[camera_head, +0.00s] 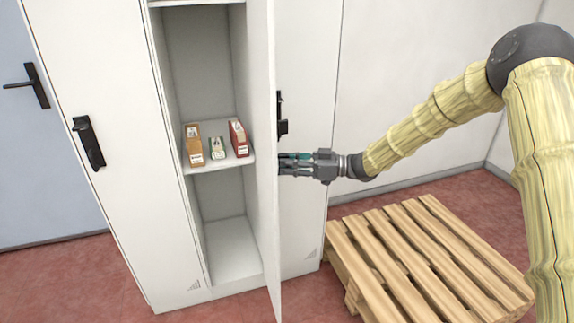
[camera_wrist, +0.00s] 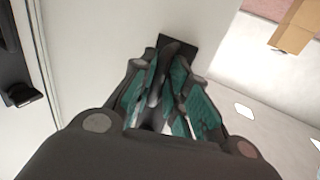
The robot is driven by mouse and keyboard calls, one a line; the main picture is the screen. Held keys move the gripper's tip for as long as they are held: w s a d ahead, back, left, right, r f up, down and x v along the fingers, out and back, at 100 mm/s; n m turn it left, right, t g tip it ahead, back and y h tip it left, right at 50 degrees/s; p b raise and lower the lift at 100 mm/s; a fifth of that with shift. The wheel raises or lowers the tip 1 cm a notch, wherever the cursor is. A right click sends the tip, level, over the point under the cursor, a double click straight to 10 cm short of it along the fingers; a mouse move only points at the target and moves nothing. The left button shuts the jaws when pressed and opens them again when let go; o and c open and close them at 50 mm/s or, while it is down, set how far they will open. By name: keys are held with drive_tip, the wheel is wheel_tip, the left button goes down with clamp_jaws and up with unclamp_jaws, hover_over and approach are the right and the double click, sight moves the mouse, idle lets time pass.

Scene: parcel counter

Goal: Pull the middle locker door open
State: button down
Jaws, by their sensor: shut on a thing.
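The middle locker door (camera_head: 262,200) stands wide open, swung out toward me and seen nearly edge-on in the head view. Its outer face (camera_wrist: 112,35) fills the upper middle of the wrist view. My gripper (camera_head: 284,165) is at the outer face of this door. In the wrist view, its teal-padded fingers (camera_wrist: 165,95) are shut around the door's dark handle (camera_wrist: 178,48), which they partly hide. In the head view the handle is hard to make out. The open middle compartment (camera_head: 205,75) shows a shelf (camera_head: 220,162) with small boxes.
The left locker door (camera_head: 95,60) and right locker door (camera_head: 305,80) are closed, with dark handles. A wooden pallet (camera_head: 425,250) lies on the floor at right. A blue-grey room door (camera_head: 35,170) is at far left. Red floor is clear in front of the pallet's left side.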

drive_tip(key=shift+w+r, duration=0.35)
drive_tip(key=shift+r, duration=0.5)
drive_tip(key=c, duration=1.7)
unclamp_jaws()
drive_tip(key=shift+c, duration=0.2)
drive_tip(key=shift+o, duration=1.1)
drive_tip(key=shift+w+a+f, duration=0.2)
drive_tip(key=shift+s, duration=0.1)
drive_tip(key=shift+d, duration=0.15)
drive_tip(key=s+d+f, duration=0.1)
drive_tip(key=s+d, duration=0.1)
drive_tip(key=d, duration=1)
drive_tip(key=shift+f, duration=0.15)
